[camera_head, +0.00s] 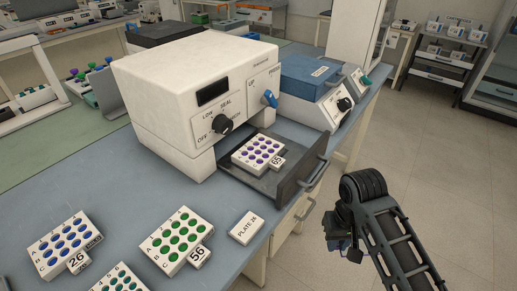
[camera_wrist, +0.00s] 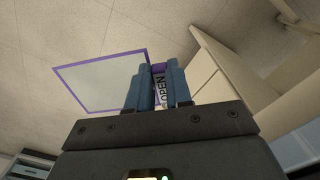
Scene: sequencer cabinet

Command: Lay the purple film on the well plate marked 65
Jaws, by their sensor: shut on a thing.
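The well plate marked 65 (camera_head: 258,153), white with purple wells, lies in the open dark tray (camera_head: 238,176) in front of the white sealer. In the wrist view, my gripper (camera_wrist: 153,75) has its blue fingers shut on a lettered tab of the purple film (camera_wrist: 100,78). The film is a clear sheet with a purple border, reaching out to the left of the fingers. The head view shows my arm at the lower right, beside the bench and apart from the plate. I cannot make out the film or fingertips there.
The white sealer (camera_head: 200,95) with a dial and a blue lever stands behind the tray. A blue device (camera_head: 311,85) stands behind the tray.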

